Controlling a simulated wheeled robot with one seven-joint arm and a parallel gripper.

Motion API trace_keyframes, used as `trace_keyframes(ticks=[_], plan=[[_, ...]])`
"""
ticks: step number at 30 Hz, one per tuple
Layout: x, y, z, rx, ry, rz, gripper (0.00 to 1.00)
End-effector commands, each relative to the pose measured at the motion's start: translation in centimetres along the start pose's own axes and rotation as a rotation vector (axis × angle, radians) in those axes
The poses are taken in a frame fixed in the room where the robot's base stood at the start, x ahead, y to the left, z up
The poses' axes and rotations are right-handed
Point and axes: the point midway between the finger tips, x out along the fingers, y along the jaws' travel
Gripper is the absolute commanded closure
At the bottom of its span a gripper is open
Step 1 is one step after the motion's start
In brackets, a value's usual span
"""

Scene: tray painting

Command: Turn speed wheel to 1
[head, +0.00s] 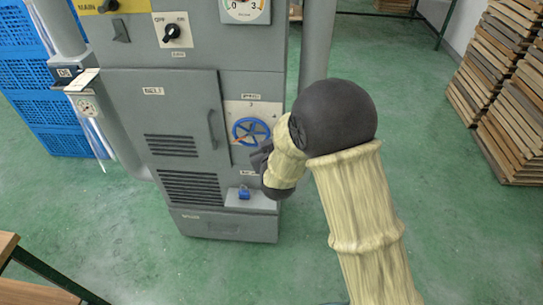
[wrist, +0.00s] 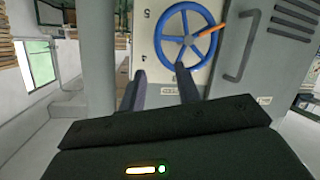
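The speed wheel (head: 251,131) is a blue spoked handwheel on a pale plate on the grey machine. In the wrist view the wheel (wrist: 189,41) shows at the top, with an orange pointer (wrist: 212,29) on its right side. Numerals on the plate appear upside down there, such as a 5 and a 4. My gripper (head: 262,158) is just below and right of the wheel in the head view. In the wrist view my gripper (wrist: 160,70) has two dark fingers apart with nothing between them. The right finger's tip overlaps the wheel's lower edge; contact cannot be told.
A grey door (head: 165,125) with a handle (head: 212,130) stands left of the wheel. A blue padlock-like part (head: 244,193) sits below it. A gauge (head: 244,9) and a black knob (head: 172,31) are above. Wooden stacks (head: 511,90) stand at right. Green floor is clear in front.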

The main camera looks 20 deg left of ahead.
Motion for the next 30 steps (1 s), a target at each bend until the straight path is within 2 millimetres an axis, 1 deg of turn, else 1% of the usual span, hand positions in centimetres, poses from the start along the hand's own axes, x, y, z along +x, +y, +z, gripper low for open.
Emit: trace_keyframes(ticks=[1,6,9,12,27,30], plan=[[-1.0,-0.1,0.1,-0.001,0.002,-0.002,0.67],[-4.2,-0.1,0.1,0.0,0.002,-0.001,0.67],[-5.5,-0.1,0.0,-0.001,0.001,-0.002,0.67],[-6.2,-0.1,0.0,0.0,0.001,-0.001,0.67],[-6.4,0.0,0.0,0.0,0.0,-0.001,0.67],[-6.4,0.5,0.1,0.007,-0.012,-0.001,0.67]])
